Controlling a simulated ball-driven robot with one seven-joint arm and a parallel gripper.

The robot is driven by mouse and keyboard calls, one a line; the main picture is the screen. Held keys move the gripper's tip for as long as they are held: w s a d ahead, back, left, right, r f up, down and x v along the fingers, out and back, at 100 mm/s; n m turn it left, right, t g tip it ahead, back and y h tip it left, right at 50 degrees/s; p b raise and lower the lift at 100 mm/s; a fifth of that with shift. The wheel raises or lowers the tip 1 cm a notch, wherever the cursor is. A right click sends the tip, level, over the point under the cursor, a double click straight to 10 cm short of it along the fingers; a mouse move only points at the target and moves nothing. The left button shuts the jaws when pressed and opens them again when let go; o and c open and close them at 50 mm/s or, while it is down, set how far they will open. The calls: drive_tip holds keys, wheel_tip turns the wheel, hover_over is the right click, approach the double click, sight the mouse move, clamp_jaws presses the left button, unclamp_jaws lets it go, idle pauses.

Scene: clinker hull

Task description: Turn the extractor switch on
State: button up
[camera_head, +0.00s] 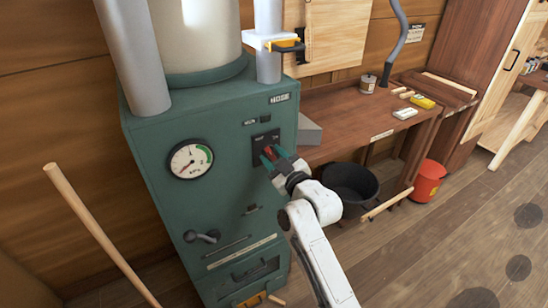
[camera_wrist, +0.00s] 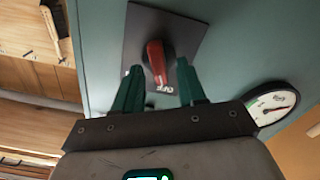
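The extractor switch is a red lever (camera_wrist: 155,60) on a dark plate (camera_wrist: 135,35) fixed to the front of the green cabinet (camera_head: 150,140). In the wrist view the lever's lower end lies by the word OFF on the plate. In the head view the plate (camera_head: 257,140) is partly hidden by my gripper (camera_head: 271,157). My gripper (camera_wrist: 158,70) is open, with its two green fingers either side of the lever's lower end. A gap shows between each finger and the lever. Whether the fingertips touch the plate is unclear.
A round gauge (camera_head: 191,159) is left of the switch. A crank handle (camera_head: 202,237) and drawer pulls sit lower on the cabinet. A wooden bench (camera_head: 345,120) stands at right, with a black bucket (camera_head: 350,183) and a red bucket (camera_head: 429,181) on the floor.

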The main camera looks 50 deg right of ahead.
clamp_jaws()
drive_tip(key=shift+m, duration=0.4)
drive_tip(key=m, duration=0.2)
drive_tip(key=m+p, duration=0.1)
drive_tip(key=m, duration=0.2)
drive_tip(key=shift+s+d+r+m, duration=0.1)
drive_tip(key=shift+d+m, duration=0.1)
drive_tip(key=shift+m, duration=0.1)
drive_tip(key=m+p, duration=0.1)
drive_tip(key=m, duration=0.4)
drive_tip(key=shift+d, duration=0.2)
drive_tip(key=shift+m, duration=0.4)
drive_tip(key=shift+o, duration=0.4)
unclamp_jaws()
